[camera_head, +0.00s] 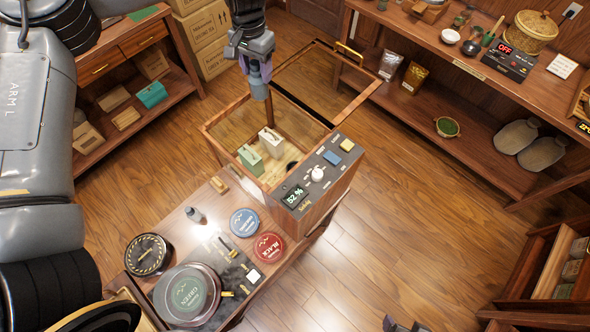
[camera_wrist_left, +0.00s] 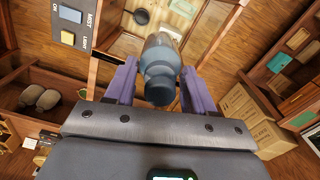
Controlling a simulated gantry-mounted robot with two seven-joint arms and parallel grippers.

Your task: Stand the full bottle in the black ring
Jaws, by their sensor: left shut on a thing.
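My left gripper (camera_head: 258,82) is above the back left of the wood-framed glass cabinet (camera_head: 208,130). Its purple fingers are shut on a bottle (camera_wrist_left: 160,68), which shows bluish grey with a clear part in the left wrist view. Its fill level is hard to tell. A black ring (camera_head: 292,166) lies on the cabinet floor near the control panel, partly hidden by the front; it also shows in the left wrist view (camera_wrist_left: 141,17). A second small grey bottle (camera_head: 195,214) stands on the table. The tip of my right gripper (camera_head: 400,325) barely shows at the bottom edge.
A green box (camera_head: 250,159) and a pale box (camera_head: 271,141) stand inside the cabinet. The control panel (camera_head: 318,172) is at its front right. The glass lid with a brass handle (camera_head: 348,50) stands open.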

